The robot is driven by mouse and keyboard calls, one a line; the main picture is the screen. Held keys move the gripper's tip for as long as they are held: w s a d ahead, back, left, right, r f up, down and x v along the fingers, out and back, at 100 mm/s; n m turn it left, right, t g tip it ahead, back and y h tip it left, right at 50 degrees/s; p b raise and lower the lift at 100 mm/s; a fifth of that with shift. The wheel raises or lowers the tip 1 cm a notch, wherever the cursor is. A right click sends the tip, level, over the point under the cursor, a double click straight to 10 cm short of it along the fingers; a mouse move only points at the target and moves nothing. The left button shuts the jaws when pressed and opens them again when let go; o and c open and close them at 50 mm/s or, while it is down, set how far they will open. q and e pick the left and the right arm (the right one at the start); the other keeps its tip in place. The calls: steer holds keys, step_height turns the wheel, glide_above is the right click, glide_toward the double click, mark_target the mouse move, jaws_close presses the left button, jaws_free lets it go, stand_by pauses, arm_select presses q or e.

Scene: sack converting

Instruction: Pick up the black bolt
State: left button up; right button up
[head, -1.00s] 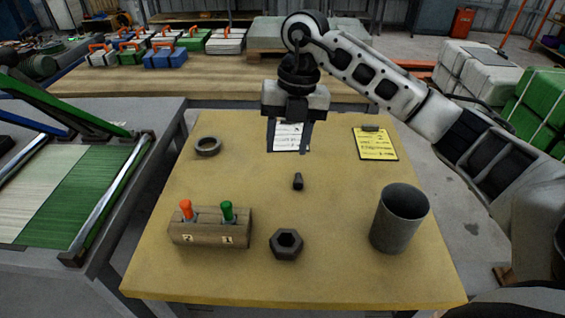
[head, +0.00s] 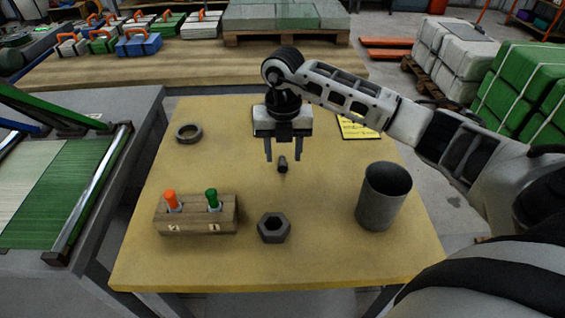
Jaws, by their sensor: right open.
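The black bolt (head: 283,165) is a small dark piece in the middle of the yellow table (head: 160,265). My right gripper (head: 285,158) reaches in from the right, pointing down with two dark fingers apart. In the picture its fingertips lie just above and to either side of the bolt. The jaws are open and hold nothing. I cannot tell how high the fingertips are above the table. My left gripper is not in the head view.
A wooden block (head: 197,215) with an orange and a green handle, a large hex nut (head: 274,228), a grey cylinder (head: 384,197) and a dark ring (head: 189,134) stand around the bolt. A yellow clipboard (head: 359,129) lies behind my arm. The table is clear immediately around the bolt.

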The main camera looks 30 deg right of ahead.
mark_target(283, 163)
step_height(283, 163, down, 4)
steer(key=shift+w+r, duration=0.1)
steer(key=shift+r, duration=0.1)
jaws_close()
steer(key=shift+r, duration=0.1)
